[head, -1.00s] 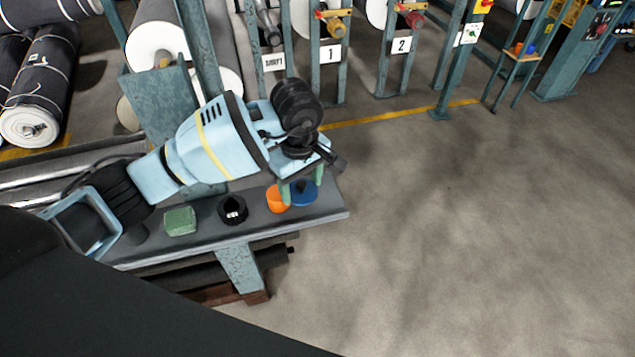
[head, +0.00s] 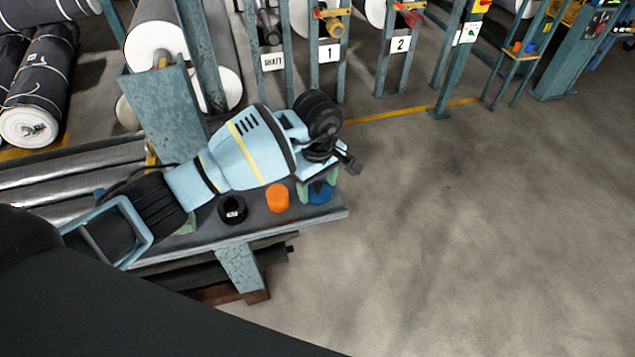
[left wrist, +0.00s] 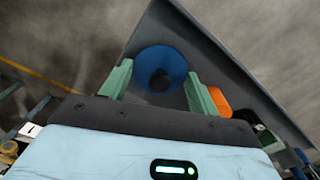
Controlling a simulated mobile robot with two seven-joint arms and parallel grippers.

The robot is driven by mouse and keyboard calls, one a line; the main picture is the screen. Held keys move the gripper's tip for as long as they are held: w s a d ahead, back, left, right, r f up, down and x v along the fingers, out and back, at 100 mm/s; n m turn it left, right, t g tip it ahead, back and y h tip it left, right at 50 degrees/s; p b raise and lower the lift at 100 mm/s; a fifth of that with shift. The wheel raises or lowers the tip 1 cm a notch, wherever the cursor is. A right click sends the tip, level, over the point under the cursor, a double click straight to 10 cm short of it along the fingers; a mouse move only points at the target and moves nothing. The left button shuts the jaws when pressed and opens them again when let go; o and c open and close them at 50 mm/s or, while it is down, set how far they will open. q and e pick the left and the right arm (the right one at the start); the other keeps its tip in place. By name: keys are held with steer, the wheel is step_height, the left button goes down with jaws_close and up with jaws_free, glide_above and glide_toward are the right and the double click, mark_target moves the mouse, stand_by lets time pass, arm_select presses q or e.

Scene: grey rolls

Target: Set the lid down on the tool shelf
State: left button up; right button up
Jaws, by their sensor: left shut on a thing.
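The blue round lid (head: 320,193) is at the right end of the grey shelf (head: 300,222). My left gripper (head: 318,186) is shut on it, with pale green fingers at its sides. In the left wrist view the lid (left wrist: 150,58) shows as a blue disc with a dark centre between the fingertips (left wrist: 158,84), over the shelf's narrow corner (left wrist: 170,22). Whether its underside touches the shelf cannot be told. My right gripper is not in view.
An orange cylinder (head: 277,198) and a black ring (head: 232,209) stand left of the lid. A green block (head: 187,227) is mostly hidden by my arm. Upright posts and rolls (head: 155,45) stand behind. Open floor (head: 480,230) lies to the right.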

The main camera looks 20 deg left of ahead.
mark_target(318, 184)
arm_select(q)
steer(key=shift+f, duration=0.1)
steer(key=o, duration=1)
steer(key=shift+c, duration=0.2)
step_height(318, 184, up, 12)
